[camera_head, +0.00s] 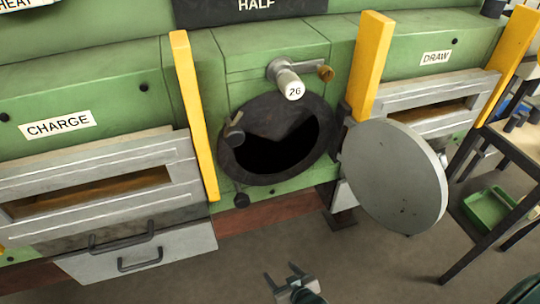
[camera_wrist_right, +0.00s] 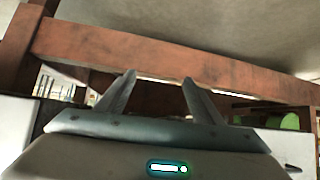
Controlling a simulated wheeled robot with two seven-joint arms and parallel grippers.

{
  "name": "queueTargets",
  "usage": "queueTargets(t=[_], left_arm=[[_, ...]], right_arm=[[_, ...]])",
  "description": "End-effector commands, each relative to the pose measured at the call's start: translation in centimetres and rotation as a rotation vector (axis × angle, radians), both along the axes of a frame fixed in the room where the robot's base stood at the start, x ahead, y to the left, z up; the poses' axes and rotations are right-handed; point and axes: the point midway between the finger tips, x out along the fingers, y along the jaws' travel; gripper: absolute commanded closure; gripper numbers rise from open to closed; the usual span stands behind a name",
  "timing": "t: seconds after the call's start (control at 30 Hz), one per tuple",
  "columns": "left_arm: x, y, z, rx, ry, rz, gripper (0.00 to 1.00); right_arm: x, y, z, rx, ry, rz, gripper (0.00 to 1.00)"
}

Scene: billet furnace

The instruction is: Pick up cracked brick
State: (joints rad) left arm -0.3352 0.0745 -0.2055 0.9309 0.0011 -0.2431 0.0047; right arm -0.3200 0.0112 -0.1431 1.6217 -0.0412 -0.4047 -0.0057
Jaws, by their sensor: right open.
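No brick that I can make out as cracked shows in either view. The round furnace port (camera_head: 275,140) has a dark rim and a black interior, and its round grey door (camera_head: 395,177) is swung open to the right. I cannot tell what lies inside the port. My right gripper (camera_head: 284,272) is open and empty, low in the head view, above the floor and in front of the furnace. Its two fingers also show apart in the right wrist view (camera_wrist_right: 156,95), with nothing between them. My left gripper is not in view.
The charge slot (camera_head: 90,195) is at the left, above a grey drawer with handles (camera_head: 140,255). The draw slot (camera_head: 430,115) is at the right. Yellow posts (camera_head: 195,115) stand out beside the port. A dark-legged table (camera_head: 475,195) and green bin (camera_head: 487,208) stand right. Floor in front is clear.

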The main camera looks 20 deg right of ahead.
Motion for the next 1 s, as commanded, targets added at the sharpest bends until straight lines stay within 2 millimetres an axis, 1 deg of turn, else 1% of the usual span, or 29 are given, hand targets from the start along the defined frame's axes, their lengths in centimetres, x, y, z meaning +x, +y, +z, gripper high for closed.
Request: queueTargets(t=[0.03,0.07,0.1,0.17,0.2,0.27,0.3,0.37,0.4,0.5,0.6,0.7,0.83,1.0], left_arm=[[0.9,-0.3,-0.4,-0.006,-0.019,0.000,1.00],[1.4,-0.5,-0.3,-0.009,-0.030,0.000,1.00],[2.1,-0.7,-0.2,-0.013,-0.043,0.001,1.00],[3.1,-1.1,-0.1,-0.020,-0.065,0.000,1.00],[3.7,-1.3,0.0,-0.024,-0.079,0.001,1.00],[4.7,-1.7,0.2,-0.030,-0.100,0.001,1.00],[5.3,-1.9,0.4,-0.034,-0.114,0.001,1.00],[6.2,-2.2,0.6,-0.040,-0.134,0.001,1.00],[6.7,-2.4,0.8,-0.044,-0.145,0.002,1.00],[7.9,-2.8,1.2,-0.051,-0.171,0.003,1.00],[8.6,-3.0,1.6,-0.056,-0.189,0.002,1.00],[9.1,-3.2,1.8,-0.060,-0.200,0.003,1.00],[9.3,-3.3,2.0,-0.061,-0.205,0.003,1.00],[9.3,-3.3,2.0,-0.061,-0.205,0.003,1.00]], right_arm=[[1.7,0.1,2.8,0.009,-0.062,-0.008,0.39],[2.5,0.0,4.6,0.014,-0.098,-0.013,0.39],[3.5,0.0,7.1,0.020,-0.145,-0.020,0.39],[4.7,-0.2,11.0,0.028,-0.215,-0.030,0.39],[5.3,-0.3,13.6,0.034,-0.261,-0.037,0.39],[5.9,-0.6,17.6,0.042,-0.331,-0.048,0.39],[6.1,-0.9,20.2,0.046,-0.376,-0.056,0.39],[6.1,-1.3,23.8,0.052,-0.439,-0.066,0.39],[6.0,-1.6,26.1,0.056,-0.479,-0.074,0.39],[5.3,-2.3,30.9,0.064,-0.562,-0.091,0.39],[4.5,-2.8,34.3,0.069,-0.621,-0.103,0.39],[3.9,-3.1,36.3,0.072,-0.655,-0.109,0.39],[3.6,-3.3,37.2,0.073,-0.670,-0.112,0.39],[3.6,-3.3,37.2,0.073,-0.670,-0.112,0.39]])
